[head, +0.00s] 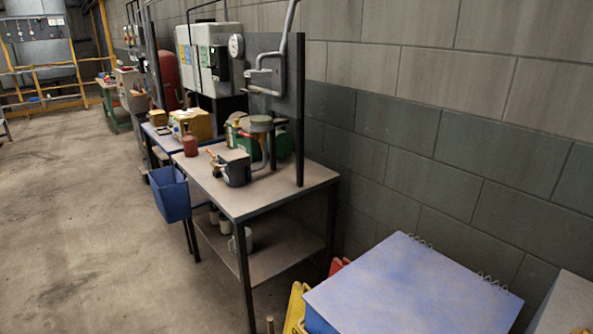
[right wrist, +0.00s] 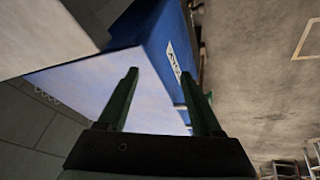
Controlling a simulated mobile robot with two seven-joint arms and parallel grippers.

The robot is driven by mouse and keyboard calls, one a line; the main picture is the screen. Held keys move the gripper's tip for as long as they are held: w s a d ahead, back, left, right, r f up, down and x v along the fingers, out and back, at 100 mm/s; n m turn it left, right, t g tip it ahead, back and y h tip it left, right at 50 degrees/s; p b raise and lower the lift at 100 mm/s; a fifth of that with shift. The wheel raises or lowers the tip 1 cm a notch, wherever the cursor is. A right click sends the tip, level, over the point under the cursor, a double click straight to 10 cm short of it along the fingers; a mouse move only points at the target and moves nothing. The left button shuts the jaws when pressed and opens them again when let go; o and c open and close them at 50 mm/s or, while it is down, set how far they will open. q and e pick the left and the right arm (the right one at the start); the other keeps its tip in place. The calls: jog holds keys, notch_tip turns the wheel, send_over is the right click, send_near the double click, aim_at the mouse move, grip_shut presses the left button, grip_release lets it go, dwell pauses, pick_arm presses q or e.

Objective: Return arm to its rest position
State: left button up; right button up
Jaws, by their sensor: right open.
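My right gripper (right wrist: 160,98) shows in the right wrist view, its two dark green fingers apart with nothing between them. Behind the fingers is a blue box-like piece (right wrist: 165,45) with a pale top and a small white label on its side. I cannot tell how far the fingers are from it. In the head view neither gripper shows. My left gripper is not in any view.
In the head view, a blue-topped piece (head: 415,290) stands at the front right by the block wall (head: 450,120). A workbench (head: 290,189) with tools and a blue bin (head: 170,196) stands in the middle. The concrete floor (head: 80,220) on the left is clear.

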jog(key=s+a+f+m+g+y, duration=0.1)
jog(key=s+a+f+g, duration=0.15)
jog(key=s, duration=0.85)
jog(key=w+a+f+t+y, duration=0.2)
jog(key=w+a+f+t, duration=0.2)
jog(key=f, duration=0.6)
jog(key=shift+w+a+t+p, duration=0.2)
jog(key=shift+w+t+p, duration=0.3)
jog(key=shift+t, duration=0.75)
